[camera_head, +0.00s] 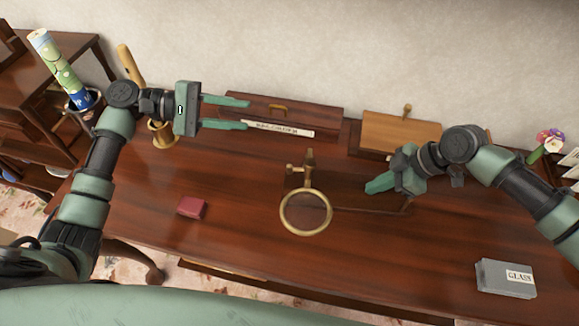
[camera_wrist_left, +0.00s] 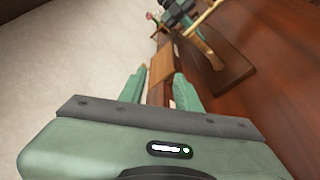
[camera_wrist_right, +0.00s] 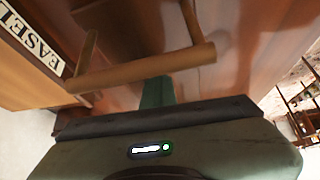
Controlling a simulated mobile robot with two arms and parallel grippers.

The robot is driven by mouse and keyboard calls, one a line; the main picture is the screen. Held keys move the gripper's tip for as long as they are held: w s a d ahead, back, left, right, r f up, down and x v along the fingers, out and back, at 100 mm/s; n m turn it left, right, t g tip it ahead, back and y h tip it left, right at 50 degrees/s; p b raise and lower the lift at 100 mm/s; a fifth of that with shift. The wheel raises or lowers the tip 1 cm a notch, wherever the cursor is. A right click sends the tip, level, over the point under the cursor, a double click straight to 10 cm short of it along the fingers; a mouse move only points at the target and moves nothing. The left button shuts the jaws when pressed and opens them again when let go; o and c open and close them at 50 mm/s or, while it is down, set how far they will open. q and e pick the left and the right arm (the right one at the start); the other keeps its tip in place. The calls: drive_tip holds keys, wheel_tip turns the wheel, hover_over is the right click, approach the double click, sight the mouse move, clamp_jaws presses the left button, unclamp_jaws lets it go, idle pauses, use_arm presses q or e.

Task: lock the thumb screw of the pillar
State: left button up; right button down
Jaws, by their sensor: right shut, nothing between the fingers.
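A dark wooden pillar (camera_head: 309,160) stands near the middle of the desk, with a round brass ring (camera_head: 305,212) in front of it. A small brass thumb screw (camera_head: 291,168) sticks out on the pillar's left side; its turn position is too small to tell. My left gripper (camera_head: 247,114) is open and empty, up and to the left of the pillar; its two parted fingers also show in the left wrist view (camera_wrist_left: 158,84). My right gripper (camera_head: 369,187) is shut and empty, to the right of the pillar and ring, apart from both. Its closed fingers show in the right wrist view (camera_wrist_right: 157,88).
A long wooden box (camera_head: 290,108) and a lighter wooden box (camera_head: 400,132) stand along the wall. A red box (camera_head: 191,207) lies left and a grey box marked GLASS (camera_head: 505,278) front right. A brass cup (camera_head: 161,132) stands behind my left arm. The front middle is clear.

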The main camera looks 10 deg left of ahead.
sight(289, 172)
use_arm(q)
drive_tip(key=s+f+n+h, duration=0.1)
drive_tip(key=f+n, duration=0.1)
drive_tip(key=f, duration=0.1)
drive_tip(key=s+f+n+g, duration=0.1)
drive_tip(key=s+f+n, duration=0.1)
drive_tip(key=f, duration=0.2)
drive_tip(key=s+d+f+n+g+h, duration=0.1)
drive_tip(key=s+f+n, duration=0.1)
drive_tip(key=f, duration=0.1)
drive_tip(key=shift+s+f+h, duration=0.1)
drive_tip(key=shift+f+h, duration=0.1)
drive_tip(key=shift+h, duration=0.1)
drive_tip(key=shift+s+d+f+n, duration=0.15)
drive_tip(key=shift+d+f+n, duration=0.05)
drive_tip(key=shift+d+n, duration=0.1)
drive_tip(key=d, duration=0.3)
drive_tip(key=w+d, duration=0.1)
drive_tip(key=d, duration=0.7)
drive_tip(key=shift+w+d, duration=0.15)
drive_tip(key=shift+d, duration=0.1)
clamp_jaws()
